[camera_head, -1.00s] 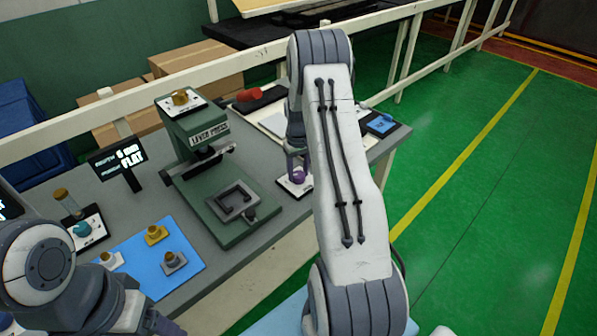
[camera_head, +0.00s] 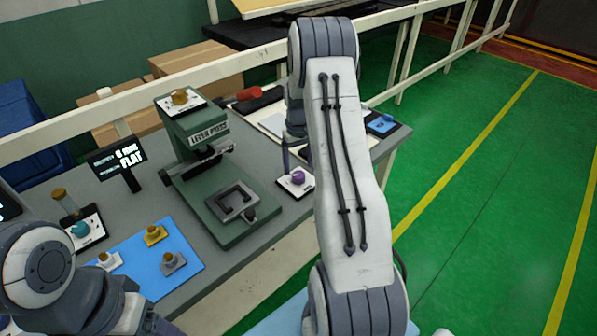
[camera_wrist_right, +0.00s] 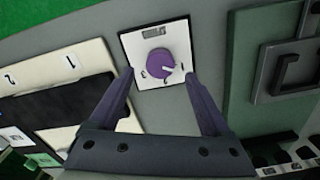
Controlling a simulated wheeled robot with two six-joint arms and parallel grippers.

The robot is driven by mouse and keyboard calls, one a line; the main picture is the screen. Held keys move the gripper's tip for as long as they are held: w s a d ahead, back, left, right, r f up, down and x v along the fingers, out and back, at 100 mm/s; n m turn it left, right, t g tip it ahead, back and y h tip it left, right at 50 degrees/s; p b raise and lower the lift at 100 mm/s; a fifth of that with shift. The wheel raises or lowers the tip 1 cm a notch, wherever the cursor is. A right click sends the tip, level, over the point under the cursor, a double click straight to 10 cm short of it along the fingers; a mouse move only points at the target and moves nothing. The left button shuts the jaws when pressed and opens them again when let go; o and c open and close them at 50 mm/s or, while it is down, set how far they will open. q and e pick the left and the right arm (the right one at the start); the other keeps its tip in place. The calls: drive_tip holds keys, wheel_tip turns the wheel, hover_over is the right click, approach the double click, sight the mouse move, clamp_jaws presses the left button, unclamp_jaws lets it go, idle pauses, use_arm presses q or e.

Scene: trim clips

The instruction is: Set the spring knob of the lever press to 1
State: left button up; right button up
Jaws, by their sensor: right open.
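A purple round knob (camera_head: 297,178) sits on a small white plate (camera_head: 303,190) at the right of the green lever press (camera_head: 222,185). The wrist view shows the purple knob (camera_wrist_right: 157,62) with digits around it. Its pale mark points to the lower right, towards the digit at the right. My right gripper (camera_wrist_right: 159,76) is open and empty. In that picture its fingertips lie to either side of the knob and apart from it. In the head view the right gripper (camera_head: 287,158) is partly hidden by my arm. My left gripper (camera_head: 165,327) is mostly cut off at the bottom edge.
A gold knob (camera_head: 180,97) tops the press. A teal knob (camera_head: 80,229) and a black display (camera_head: 118,159) stand at the left. A blue mat (camera_head: 150,285) carries several knobbed pieces. A red object (camera_head: 249,93) and a blue-topped piece (camera_head: 381,124) lie behind.

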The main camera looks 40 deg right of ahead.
sight(299, 174)
wheel_tip(299, 174, up, 7)
drive_tip(key=b, duration=0.1)
idle(0.7)
